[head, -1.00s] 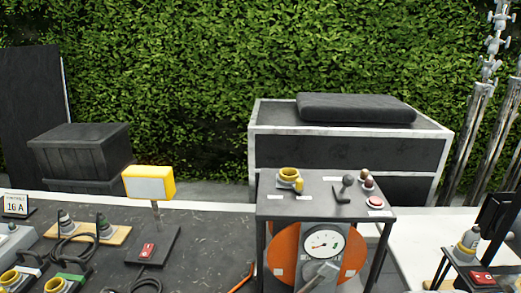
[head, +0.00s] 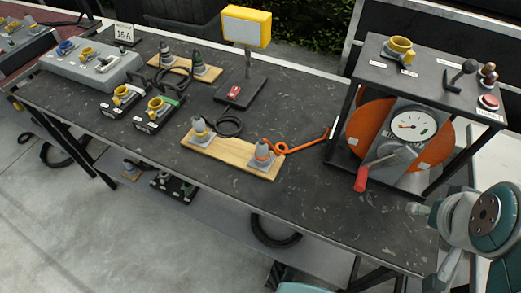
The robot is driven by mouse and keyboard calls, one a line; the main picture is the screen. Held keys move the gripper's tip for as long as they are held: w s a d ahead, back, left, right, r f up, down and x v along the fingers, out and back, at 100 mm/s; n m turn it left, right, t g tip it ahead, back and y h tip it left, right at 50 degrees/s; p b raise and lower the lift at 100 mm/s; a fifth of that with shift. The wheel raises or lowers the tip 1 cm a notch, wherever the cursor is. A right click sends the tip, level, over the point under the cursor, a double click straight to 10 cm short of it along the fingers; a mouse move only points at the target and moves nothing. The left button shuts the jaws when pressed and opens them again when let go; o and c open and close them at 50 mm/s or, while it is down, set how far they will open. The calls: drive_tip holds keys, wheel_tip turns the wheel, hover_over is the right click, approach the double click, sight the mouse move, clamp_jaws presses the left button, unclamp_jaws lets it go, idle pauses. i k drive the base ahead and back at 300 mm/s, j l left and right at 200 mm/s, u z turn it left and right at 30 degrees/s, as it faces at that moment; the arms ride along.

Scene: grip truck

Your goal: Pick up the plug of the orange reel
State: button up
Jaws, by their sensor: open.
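The plug of the orange reel (head: 264,157) stands at the right end of a wooden board (head: 236,163) on the dark table. It is grey with an orange band, and an orange cable (head: 293,146) curls away from it towards the reel. A second plug (head: 200,132), grey with a yellow band and a black cable, stands at the board's left end. The orange reel (head: 370,122) sits under a small black stand, behind a grey gauge box with a red-handled crank. My arm shows at the lower right, apart from the plug; my gripper's fingers are not in view.
The black stand (head: 408,72) carries a yellow socket and several knobs. A yellow sign (head: 245,27) rises behind the board. Sockets (head: 120,98) and a grey socket box (head: 90,68) stand at the left. The table (head: 330,213) is clear in front of the board.

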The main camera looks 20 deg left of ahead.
sight(262, 153)
drive_tip(key=k+j, duration=0.35)
drive_tip(key=k+u, duration=0.1)
drive_tip(key=u, duration=1.9)
